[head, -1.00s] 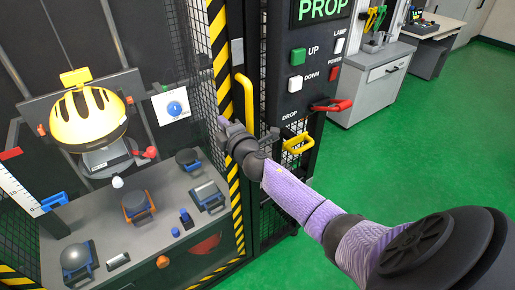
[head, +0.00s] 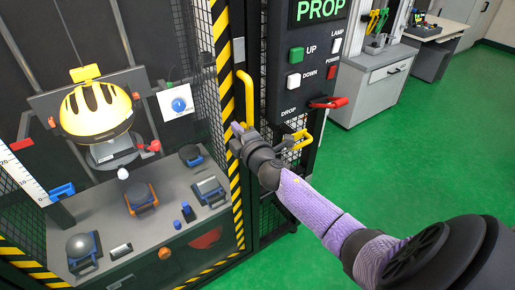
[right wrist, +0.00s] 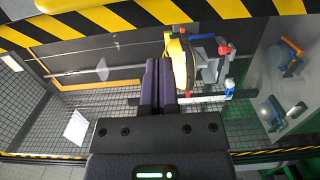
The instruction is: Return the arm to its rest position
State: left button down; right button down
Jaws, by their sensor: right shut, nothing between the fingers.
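My right arm comes in from the lower right of the head view, with a purple sleeve-like forearm and a dark wrist. My right gripper (head: 237,128) is beside the lower end of the yellow door handle (head: 249,97), in front of the black-and-yellow striped post; I cannot tell whether it touches either. In the right wrist view the two dark purple fingers (right wrist: 158,78) are together with nothing between them. My left gripper is not in view.
The drop tower holds a yellow helmet (head: 97,108) above a grey table (head: 170,205) with several test pieces. The control panel (head: 312,75) has a green UP button (head: 296,54), a white DOWN button (head: 293,82) and a red lever (head: 328,103). Green floor (head: 420,150) at right is clear.

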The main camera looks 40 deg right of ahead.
jog(key=s, duration=0.8)
jog(key=s+a+f+m+g, duration=0.1)
jog(key=s+f+m+g, duration=0.2)
jog(key=f, duration=0.7)
jog(key=s+a+f+m+g, duration=0.25)
jog(key=s+f, duration=0.35)
jog(key=f, duration=0.3)
jog(key=s+f+m+g, duration=0.2)
jog(key=s+f+g, duration=0.2)
jog(key=f, duration=0.6)
jog(key=s+a+f+m+g+y, duration=0.1)
jog(key=s+a+f+m+g, duration=0.1)
jog(key=s, duration=0.6)
jog(key=s+a+f+m+g+y+b, duration=0.1)
jog(key=s+a+f+m+g, duration=0.1)
jog(key=s+f, duration=0.4)
jog(key=s+a+f+m+g+y, duration=0.1)
jog(key=s+a+f+m+g, duration=0.1)
jog(key=s, duration=0.9)
jog(key=a+f+g, duration=0.1)
jog(key=a+f, duration=0.1)
jog(key=a, duration=0.1)
jog(key=shift+s+a+f+g, duration=0.2)
jog(key=shift+s+a+g, duration=0.15)
jog(key=shift+s+a, duration=0.05)
jog(key=shift+w, duration=0.1)
